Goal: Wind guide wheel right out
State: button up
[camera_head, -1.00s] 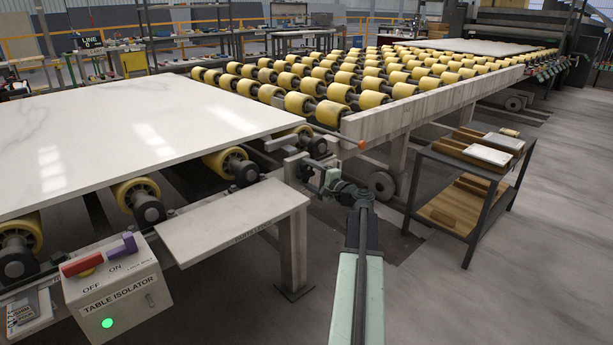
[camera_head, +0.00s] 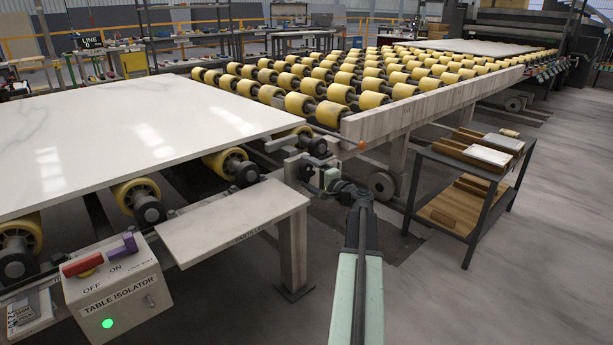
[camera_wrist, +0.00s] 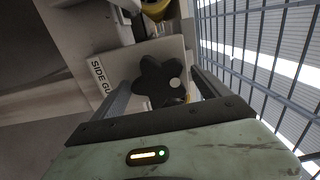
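The guide wheel (camera_wrist: 160,82) is a black lobed hand knob with a pale round spot on one lobe. It sits on a pale plate (camera_wrist: 108,68) with a partly visible "SIDE GU" label in the wrist view. My gripper (camera_wrist: 164,88) has one finger on each side of the wheel, with gaps visible between fingers and lobes. It looks open; I cannot tell whether a finger touches the wheel. In the head view my gripper (camera_head: 318,180) is at the corner of the roller table frame, and the wheel is too small or hidden to make out there.
A white stone slab (camera_head: 120,130) lies on rollers at the left. A table isolator box (camera_head: 115,300) with a green light stands in front. A dark trolley (camera_head: 470,180) stands to the right. The floor at the lower right is clear.

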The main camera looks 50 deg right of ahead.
jog(key=shift+s+f, duration=0.1)
jog(key=shift+s, duration=0.05)
jog(key=s, duration=0.7)
jog(key=shift+s+a, duration=0.25)
jog(key=shift+a, duration=0.1)
